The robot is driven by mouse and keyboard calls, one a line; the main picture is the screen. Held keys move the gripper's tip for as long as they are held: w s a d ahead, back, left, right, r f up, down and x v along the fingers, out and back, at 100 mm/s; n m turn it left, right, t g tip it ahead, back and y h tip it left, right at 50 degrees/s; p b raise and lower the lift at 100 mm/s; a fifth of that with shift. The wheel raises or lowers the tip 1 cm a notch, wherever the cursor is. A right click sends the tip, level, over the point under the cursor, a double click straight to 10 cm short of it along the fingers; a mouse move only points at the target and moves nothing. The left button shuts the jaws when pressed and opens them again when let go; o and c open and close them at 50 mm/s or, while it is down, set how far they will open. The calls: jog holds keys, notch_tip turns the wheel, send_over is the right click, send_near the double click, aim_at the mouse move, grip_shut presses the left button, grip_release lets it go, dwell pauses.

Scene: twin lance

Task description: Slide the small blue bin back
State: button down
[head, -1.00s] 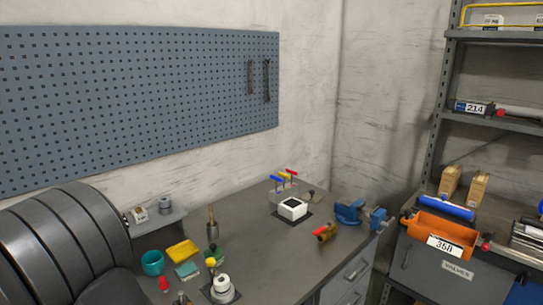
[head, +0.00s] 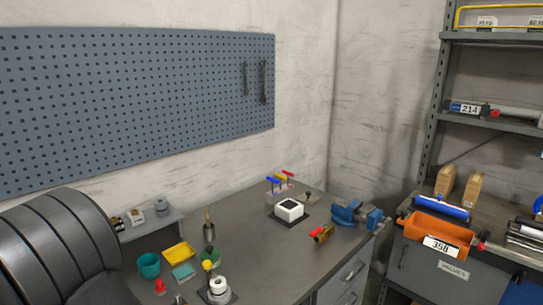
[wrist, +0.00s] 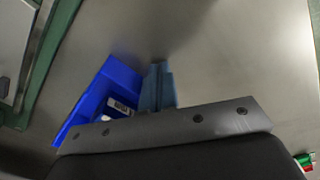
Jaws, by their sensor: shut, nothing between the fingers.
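The small blue bin (wrist: 112,78) is in the wrist view, left of centre, on a grey surface. It has a white label on it, and its lower part is hidden behind my gripper's dark body. My gripper (wrist: 158,70) shows as blue-grey fingers, closed together and empty. They are just right of the bin, and I cannot tell whether they touch it. I cannot find the bin or the fingers in the head view.
The bench (head: 250,231) holds a teal cup (head: 149,265), a yellow tray (head: 179,253), a white box (head: 289,209) and a blue vise (head: 350,213). An orange bin (head: 438,233) stands at the right.

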jog(key=shift+r, duration=0.25)
dwell(0.4)
jog(key=shift+w+a, duration=0.15)
jog(key=shift+a, duration=0.05)
jog(key=shift+w+a, duration=0.55)
jog(key=shift+w+a, duration=0.7)
jog(key=shift+w+a, duration=0.1)
jog(key=shift+w+a, duration=0.6)
dwell(0.4)
